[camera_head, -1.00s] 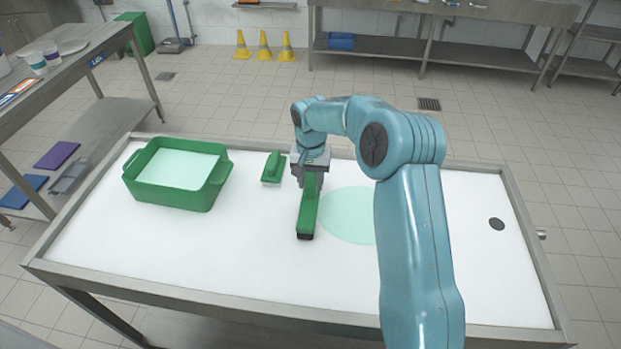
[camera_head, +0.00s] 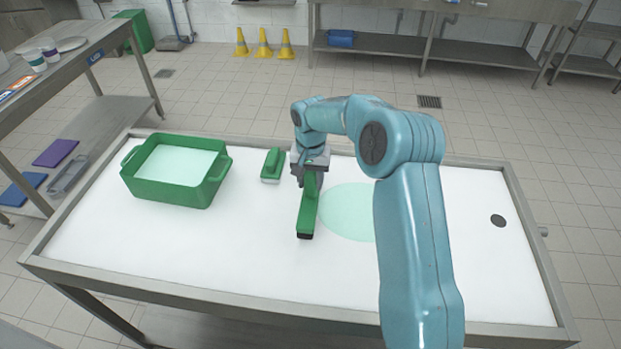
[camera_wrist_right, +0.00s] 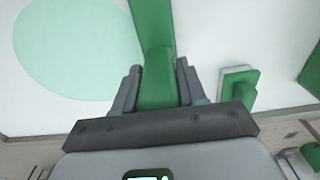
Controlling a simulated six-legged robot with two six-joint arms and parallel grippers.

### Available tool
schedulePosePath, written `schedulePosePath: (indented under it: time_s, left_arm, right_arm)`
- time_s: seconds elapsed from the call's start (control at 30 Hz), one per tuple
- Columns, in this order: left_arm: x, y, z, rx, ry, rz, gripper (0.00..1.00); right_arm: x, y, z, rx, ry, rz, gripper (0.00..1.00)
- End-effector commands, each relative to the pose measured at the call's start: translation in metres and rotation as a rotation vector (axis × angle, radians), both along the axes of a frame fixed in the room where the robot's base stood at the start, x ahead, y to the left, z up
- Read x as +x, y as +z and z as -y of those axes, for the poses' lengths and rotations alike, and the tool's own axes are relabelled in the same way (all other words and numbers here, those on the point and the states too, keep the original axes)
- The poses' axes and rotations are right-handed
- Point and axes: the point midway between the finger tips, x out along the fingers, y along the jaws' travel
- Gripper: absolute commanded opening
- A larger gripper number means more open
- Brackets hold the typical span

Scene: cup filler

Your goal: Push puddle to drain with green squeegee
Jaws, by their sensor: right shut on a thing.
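The green squeegee (camera_head: 308,212) stands on the white table top, its long head with a dark lower edge running toward the table's front. My right gripper (camera_head: 312,172) is shut on its handle, which also shows between the fingers in the right wrist view (camera_wrist_right: 158,82). The pale green puddle (camera_head: 346,212) lies just right of the squeegee, with a small gap between them; my right arm hides its right part. The puddle also shows in the right wrist view (camera_wrist_right: 75,45). The dark round drain (camera_head: 498,221) is near the table's right end. My left gripper is not in view.
A green tub (camera_head: 172,194) of pale liquid stands at the table's left. A green scrubbing brush (camera_head: 272,165) lies just left of my right gripper. A raised metal rim (camera_head: 200,297) borders the table. The surface between my right arm and the drain is clear.

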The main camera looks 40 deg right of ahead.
Motion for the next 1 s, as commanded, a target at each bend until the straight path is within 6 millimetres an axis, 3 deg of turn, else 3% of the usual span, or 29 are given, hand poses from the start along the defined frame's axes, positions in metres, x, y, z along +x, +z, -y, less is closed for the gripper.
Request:
schedulePosePath:
  time_s: [0.27,1.0]
  left_arm:
    - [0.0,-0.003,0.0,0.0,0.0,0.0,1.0]
    - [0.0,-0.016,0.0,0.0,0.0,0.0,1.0]
  right_arm:
    - [-0.005,-0.001,0.004,-0.001,-0.001,0.001,0.0]
    - [-0.044,-0.001,0.035,-0.001,-0.002,0.001,0.0]
